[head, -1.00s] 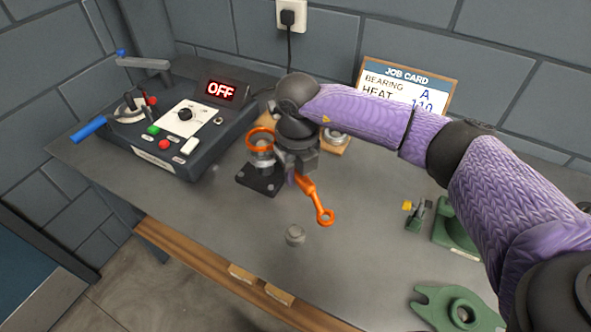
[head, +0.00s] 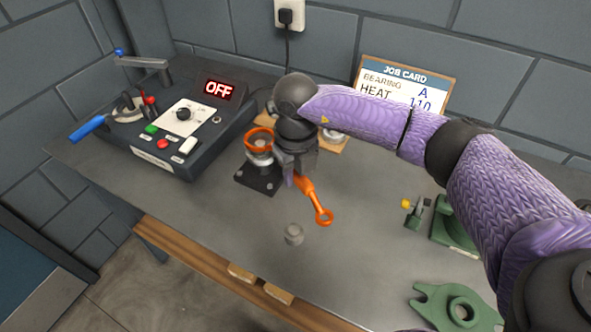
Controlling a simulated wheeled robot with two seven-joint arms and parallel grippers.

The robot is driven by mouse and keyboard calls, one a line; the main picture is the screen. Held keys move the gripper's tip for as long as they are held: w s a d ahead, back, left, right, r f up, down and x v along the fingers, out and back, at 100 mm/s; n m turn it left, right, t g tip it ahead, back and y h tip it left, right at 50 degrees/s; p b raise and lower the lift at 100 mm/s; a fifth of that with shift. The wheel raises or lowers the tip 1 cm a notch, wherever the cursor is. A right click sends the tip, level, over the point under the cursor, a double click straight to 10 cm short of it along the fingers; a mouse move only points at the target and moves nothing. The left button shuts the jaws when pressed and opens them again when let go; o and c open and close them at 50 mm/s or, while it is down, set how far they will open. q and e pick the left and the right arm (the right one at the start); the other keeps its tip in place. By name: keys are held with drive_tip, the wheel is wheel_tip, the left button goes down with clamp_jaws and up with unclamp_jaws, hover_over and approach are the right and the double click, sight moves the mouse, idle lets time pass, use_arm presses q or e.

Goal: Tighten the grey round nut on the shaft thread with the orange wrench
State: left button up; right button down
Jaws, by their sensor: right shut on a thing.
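The orange wrench (head: 307,190) is in my right gripper (head: 293,178), which is shut on its middle and hides part of it. Its small eye end points down and right, above the bench. Its larger orange ring end shows left of the gripper, at the top of the upright grey shaft on a black square base (head: 258,180). The ring appears to encircle the shaft top; whether it touches the grey round nut I cannot tell, as the nut is not clearly distinguishable there. My left gripper is not in view.
A small grey round piece (head: 294,234) lies on the bench (head: 215,215). A heater unit (head: 180,135) reading OFF stands left. A job card (head: 405,88) stands behind. Green casing parts (head: 460,308) lie right. The front middle of the bench is mostly clear.

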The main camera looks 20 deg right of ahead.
drive_tip(key=shift+f, duration=0.45)
drive_tip(key=shift+f+b, duration=0.6)
drive_tip(key=shift+b, duration=0.05)
drive_tip(key=shift+a, duration=0.2)
drive_tip(key=a+m+p, duration=0.2)
drive_tip(key=shift+a+m, duration=0.4)
idle(0.9)
